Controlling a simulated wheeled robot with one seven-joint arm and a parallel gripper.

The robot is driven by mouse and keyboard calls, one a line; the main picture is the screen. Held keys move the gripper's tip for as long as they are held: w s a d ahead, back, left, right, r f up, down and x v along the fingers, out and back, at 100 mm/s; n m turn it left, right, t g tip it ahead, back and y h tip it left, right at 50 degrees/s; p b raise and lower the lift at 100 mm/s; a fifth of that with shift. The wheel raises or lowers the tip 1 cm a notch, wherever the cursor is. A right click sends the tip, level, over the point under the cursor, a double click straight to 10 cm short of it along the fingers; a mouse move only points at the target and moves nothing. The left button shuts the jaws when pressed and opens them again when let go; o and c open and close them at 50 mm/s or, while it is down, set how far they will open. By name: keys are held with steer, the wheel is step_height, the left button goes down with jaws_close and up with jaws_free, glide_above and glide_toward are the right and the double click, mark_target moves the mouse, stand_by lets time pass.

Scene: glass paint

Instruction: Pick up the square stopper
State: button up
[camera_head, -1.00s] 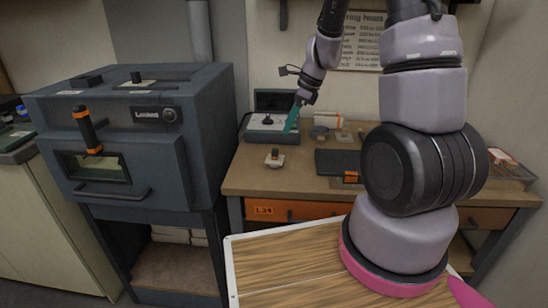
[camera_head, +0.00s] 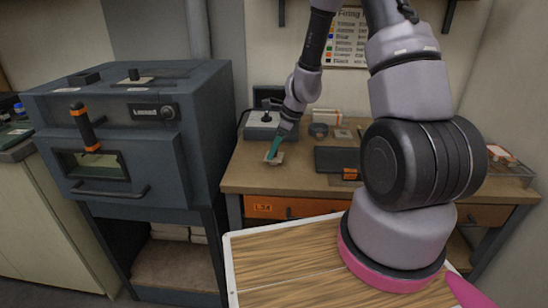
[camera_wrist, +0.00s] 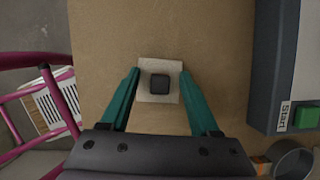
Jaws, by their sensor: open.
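The square stopper, a pale square plate with a dark rounded-square knob (camera_wrist: 160,84), lies on the tan tabletop in the wrist view. My gripper (camera_wrist: 160,74) is open, its teal fingers on the left and right sides of the stopper, with nothing held. Whether the fingers touch the plate's edges I cannot tell. In the head view my gripper (camera_head: 271,155) points down at the stopper's pale plate (camera_head: 279,157) near the table's left part; the knob is largely hidden behind the fingers.
A grey box with a green button labelled Start (camera_wrist: 306,117) stands to the right in the wrist view. A dark tray (camera_head: 338,160) lies right of my gripper on the workbench (camera_head: 236,180). A dark furnace (camera_head: 140,165) stands to the left.

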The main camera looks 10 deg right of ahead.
jaws_close()
step_height(320, 180, up, 13)
stand_by(1.0)
